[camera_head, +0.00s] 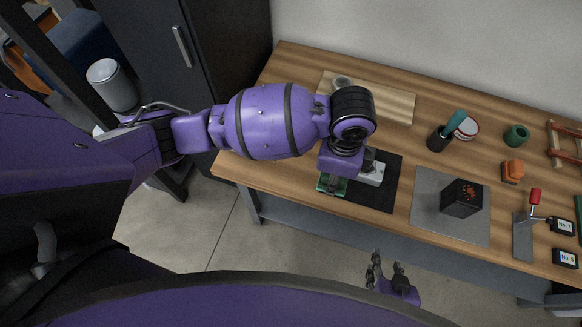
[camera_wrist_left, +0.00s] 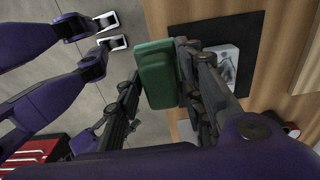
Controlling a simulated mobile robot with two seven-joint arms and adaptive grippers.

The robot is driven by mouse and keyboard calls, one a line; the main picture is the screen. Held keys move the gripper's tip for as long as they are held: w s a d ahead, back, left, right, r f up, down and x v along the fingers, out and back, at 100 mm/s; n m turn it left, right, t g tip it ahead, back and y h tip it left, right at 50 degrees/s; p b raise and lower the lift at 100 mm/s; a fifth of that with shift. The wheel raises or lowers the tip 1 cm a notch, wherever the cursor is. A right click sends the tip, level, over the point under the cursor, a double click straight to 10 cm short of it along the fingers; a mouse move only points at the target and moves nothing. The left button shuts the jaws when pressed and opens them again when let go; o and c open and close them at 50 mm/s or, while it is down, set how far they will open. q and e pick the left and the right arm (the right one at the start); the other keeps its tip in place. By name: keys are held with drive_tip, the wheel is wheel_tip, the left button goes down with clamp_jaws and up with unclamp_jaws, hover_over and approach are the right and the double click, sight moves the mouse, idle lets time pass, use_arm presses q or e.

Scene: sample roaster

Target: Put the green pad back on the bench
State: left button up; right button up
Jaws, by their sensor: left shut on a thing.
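The green pad (camera_wrist_left: 155,76) is held between the two dark fingers of my left gripper (camera_wrist_left: 160,62) in the left wrist view. In the head view the green pad (camera_head: 331,186) shows partly below my left wrist, at the front edge of the wooden bench (camera_head: 290,185). I cannot tell whether it touches the bench top. My left gripper is mostly hidden behind its purple wrist there. My right gripper (camera_head: 387,271) is open and empty, over the floor in front of the bench.
A black mat (camera_head: 384,192) with a white device (camera_head: 373,172) lies just right of the pad. A grey mat (camera_head: 430,210) with a dark cube (camera_head: 461,197) lies further right. A wooden board (camera_head: 398,107) and a cup with tools (camera_head: 437,139) stand further back.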

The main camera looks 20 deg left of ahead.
use_arm(q)
drive_tip(key=w+a+f, duration=0.2)
drive_tip(key=a, duration=0.2)
drive_tip(key=w+a+f, duration=0.2)
drive_tip(key=a+f, duration=0.1)
drive_tip(key=a, duration=0.1)
drive_tip(key=w+a+f, duration=0.2)
drive_tip(key=a+f, duration=0.1)
drive_tip(key=shift+a+f, duration=0.25)
drive_tip(key=shift+a, duration=0.15)
drive_tip(key=shift+w+a+f, duration=0.2)
drive_tip(key=shift+a+f, duration=0.05)
drive_tip(key=shift+f, duration=0.1)
drive_tip(key=f, duration=0.3)
drive_tip(key=shift+w+a+f+b, duration=0.1)
drive_tip(key=shift+a+f+b, duration=0.1)
drive_tip(key=shift+f+b, duration=0.15)
drive_tip(key=shift+c, duration=0.5)
drive_tip(key=o, duration=1.1)
drive_tip(key=shift+r, duration=0.1)
wheel_tip(320, 180, up, 12)
drive_tip(key=p, duration=0.1)
